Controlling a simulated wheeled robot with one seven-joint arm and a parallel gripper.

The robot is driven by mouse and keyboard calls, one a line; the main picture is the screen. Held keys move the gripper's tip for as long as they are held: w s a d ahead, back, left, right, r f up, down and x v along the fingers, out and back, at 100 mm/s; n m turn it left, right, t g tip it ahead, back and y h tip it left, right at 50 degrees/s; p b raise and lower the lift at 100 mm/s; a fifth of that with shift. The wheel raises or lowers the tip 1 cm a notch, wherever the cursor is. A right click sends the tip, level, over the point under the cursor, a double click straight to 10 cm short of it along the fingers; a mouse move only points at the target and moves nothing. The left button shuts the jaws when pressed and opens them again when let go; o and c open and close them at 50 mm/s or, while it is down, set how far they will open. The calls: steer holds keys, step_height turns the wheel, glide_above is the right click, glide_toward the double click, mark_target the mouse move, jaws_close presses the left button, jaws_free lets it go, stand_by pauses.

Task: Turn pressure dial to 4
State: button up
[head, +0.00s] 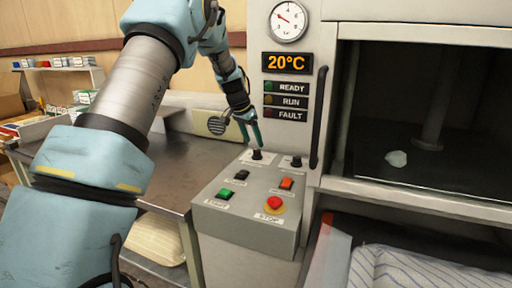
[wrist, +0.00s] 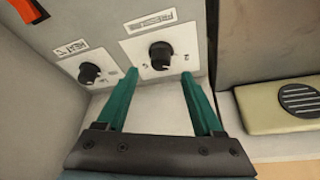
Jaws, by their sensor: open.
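The pressure dial (wrist: 161,55) is a black knob on a white plate, and its label is partly readable in the wrist view. In the head view it is the left of two knobs at the back of the sloped control panel (head: 257,155). My gripper (wrist: 158,76) is open, with its two green fingers pointing at this dial. The knob shows between and just beyond the fingertips, with no visible contact. In the head view my gripper (head: 253,142) is just above the knob. The knob's exact setting is too small to read.
The heat dial (wrist: 89,73) is close beside the left finger; it also shows in the head view (head: 296,161). The panel has a red stop button (head: 274,204), a green start button (head: 225,194) and a black handle (head: 319,117) nearby. A gauge (head: 288,21) is above.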

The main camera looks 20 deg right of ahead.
mark_target(257, 150)
steer(key=x, duration=0.5)
steer(key=shift+p, duration=0.4)
steer(key=shift+r, duration=0.1)
jaws_close()
